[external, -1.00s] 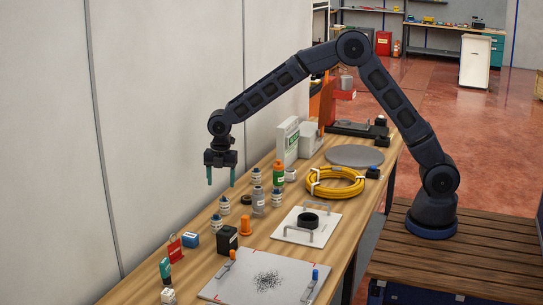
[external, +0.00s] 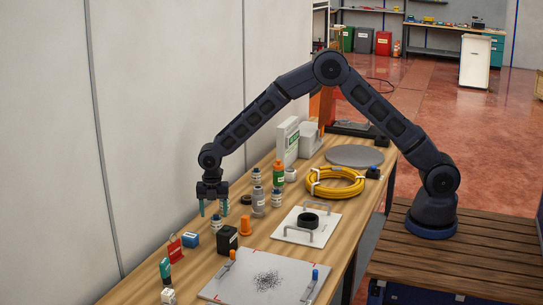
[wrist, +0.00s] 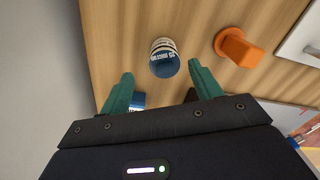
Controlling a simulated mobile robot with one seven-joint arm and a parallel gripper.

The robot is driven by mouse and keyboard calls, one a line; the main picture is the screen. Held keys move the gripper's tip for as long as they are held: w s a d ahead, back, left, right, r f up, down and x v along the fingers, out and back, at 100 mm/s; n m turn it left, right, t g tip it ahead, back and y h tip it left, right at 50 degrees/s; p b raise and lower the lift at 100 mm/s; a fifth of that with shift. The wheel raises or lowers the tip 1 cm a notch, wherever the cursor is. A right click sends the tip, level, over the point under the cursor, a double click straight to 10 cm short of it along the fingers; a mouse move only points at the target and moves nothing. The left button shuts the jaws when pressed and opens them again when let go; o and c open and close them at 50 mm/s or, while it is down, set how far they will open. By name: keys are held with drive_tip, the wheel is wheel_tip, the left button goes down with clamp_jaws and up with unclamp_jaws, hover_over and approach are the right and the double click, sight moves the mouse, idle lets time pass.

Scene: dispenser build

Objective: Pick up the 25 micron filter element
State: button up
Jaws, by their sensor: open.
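My gripper (external: 213,209) is open and points down over the left side of the bench, with its two green fingers apart. In the wrist view a small white cylinder with dark bands and a blue lettered face (wrist: 163,58) stands just beyond the gap between the open fingertips (wrist: 163,80). It looks like a filter element, but I cannot read its micron rating. In the external view similar banded cylinders stand farther back, one at the rear (external: 256,176) and one beside a grey bottle (external: 277,198). Nothing is held.
An orange knobbed part (external: 245,225) stands right of the gripper and a black box (external: 227,239) in front. A blue-and-white box (external: 192,227) and a red tag (external: 175,247) are nearby. The wall is close on the left.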

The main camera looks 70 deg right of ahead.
sight(216, 221)
drive_tip(key=f, duration=0.5)
drive_tip(key=shift+s+d, duration=0.25)
drive_tip(key=shift+r, duration=0.1)
drive_tip(key=c, duration=1.1)
